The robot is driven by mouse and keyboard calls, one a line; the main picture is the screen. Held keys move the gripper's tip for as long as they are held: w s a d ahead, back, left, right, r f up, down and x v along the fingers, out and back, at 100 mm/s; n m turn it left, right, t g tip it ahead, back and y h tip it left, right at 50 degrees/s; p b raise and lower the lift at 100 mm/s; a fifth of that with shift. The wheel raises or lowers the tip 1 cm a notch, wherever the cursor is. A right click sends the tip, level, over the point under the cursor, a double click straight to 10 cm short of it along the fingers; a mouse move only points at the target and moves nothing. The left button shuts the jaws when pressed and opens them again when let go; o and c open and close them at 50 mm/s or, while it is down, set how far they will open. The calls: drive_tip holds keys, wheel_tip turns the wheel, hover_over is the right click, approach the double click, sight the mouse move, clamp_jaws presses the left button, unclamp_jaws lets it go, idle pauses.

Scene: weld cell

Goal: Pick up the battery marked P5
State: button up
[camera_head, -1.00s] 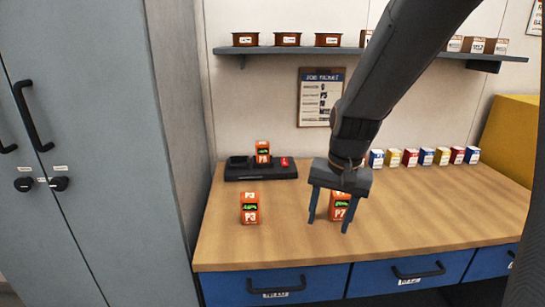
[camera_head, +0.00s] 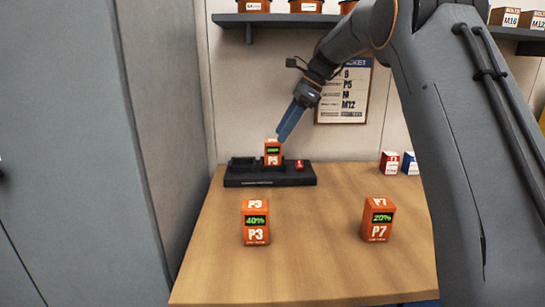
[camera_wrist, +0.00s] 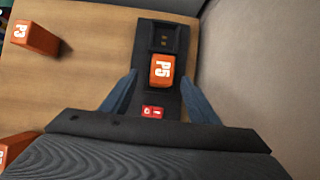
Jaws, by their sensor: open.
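The orange battery marked P5 (camera_head: 272,153) stands in the black charger (camera_head: 245,181) at the back of the workbench, its green display facing out. In the wrist view P5 (camera_wrist: 162,71) shows from above, ahead of and between my finger lines. My gripper (camera_head: 286,123) is open, tilted down just above and right of P5 in the head view. In the wrist view its two blue fingers (camera_wrist: 157,90) are apart, with nothing held. Whether the fingertips reach beside the battery is hard to tell.
Battery P3 (camera_head: 256,222), reading 40%, and battery P7 (camera_head: 378,220), reading 20%, stand nearer on the workbench (camera_head: 315,260). The charger has an empty slot and a red label (camera_wrist: 152,112). A wall shelf (camera_head: 270,19) holds bins above. A grey cabinet (camera_head: 70,150) stands left.

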sight(273, 146)
drive_tip(key=shift+p+x, duration=0.4)
drive_tip(key=shift+x, duration=3.15)
drive_tip(key=shift+w, duration=0.1)
drive_tip(key=c, duration=1.3)
clamp_jaws()
drive_tip(key=shift+r, duration=0.1)
